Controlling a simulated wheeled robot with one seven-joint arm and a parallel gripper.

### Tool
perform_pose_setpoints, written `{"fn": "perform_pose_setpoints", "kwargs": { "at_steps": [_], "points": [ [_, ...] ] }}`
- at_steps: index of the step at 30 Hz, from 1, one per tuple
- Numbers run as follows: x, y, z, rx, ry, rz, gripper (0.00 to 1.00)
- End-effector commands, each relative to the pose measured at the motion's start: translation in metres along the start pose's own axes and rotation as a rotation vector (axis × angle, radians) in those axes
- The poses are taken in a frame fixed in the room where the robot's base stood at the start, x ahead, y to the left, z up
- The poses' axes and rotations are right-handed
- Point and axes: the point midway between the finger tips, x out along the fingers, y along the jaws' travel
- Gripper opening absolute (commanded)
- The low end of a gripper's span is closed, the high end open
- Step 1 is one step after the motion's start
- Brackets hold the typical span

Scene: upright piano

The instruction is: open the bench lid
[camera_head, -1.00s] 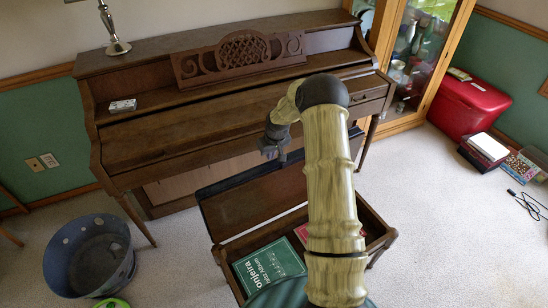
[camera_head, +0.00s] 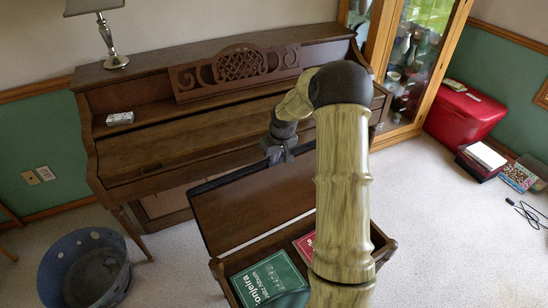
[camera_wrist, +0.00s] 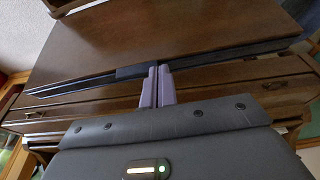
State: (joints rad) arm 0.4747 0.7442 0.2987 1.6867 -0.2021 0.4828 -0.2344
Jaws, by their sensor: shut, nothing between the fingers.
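The bench (camera_head: 386,245) stands in front of the piano with its box open and its lid (camera_head: 240,210) raised, tilted up on the piano side. The lid's wooden underside faces me. A green book (camera_head: 267,280) and a red book (camera_head: 304,246) lie in the box. My gripper (camera_head: 277,155) is at the lid's top edge, partly hidden by my arm. In the wrist view my gripper's fingers (camera_wrist: 158,86) are together and empty, at the dark edge of a wooden panel that looks like the lid (camera_wrist: 160,35). Whether they touch it is unclear.
The upright piano (camera_head: 180,149) stands close behind the raised lid. A blue-grey bin (camera_head: 85,270) is on the carpet at left. A glass cabinet (camera_head: 408,70) and a red chest (camera_head: 465,112) stand at right.

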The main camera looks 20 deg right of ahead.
Motion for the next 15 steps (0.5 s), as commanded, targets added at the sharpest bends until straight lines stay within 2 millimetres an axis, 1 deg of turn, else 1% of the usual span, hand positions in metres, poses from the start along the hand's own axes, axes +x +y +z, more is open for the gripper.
{"fn": "perform_pose_setpoints", "kwargs": {
  "at_steps": [7,9,11,14,15],
  "points": [
    [0.000,0.000,0.000,0.000,0.000,0.000,0.00],
    [-0.004,-0.003,0.000,-0.002,0.000,0.002,0.00],
    [-0.012,-0.009,0.002,-0.006,-0.003,0.004,0.00],
    [-0.036,-0.028,0.008,-0.012,-0.011,0.011,0.00],
    [-0.049,-0.037,0.013,-0.013,-0.016,0.015,0.00]
  ]
}}
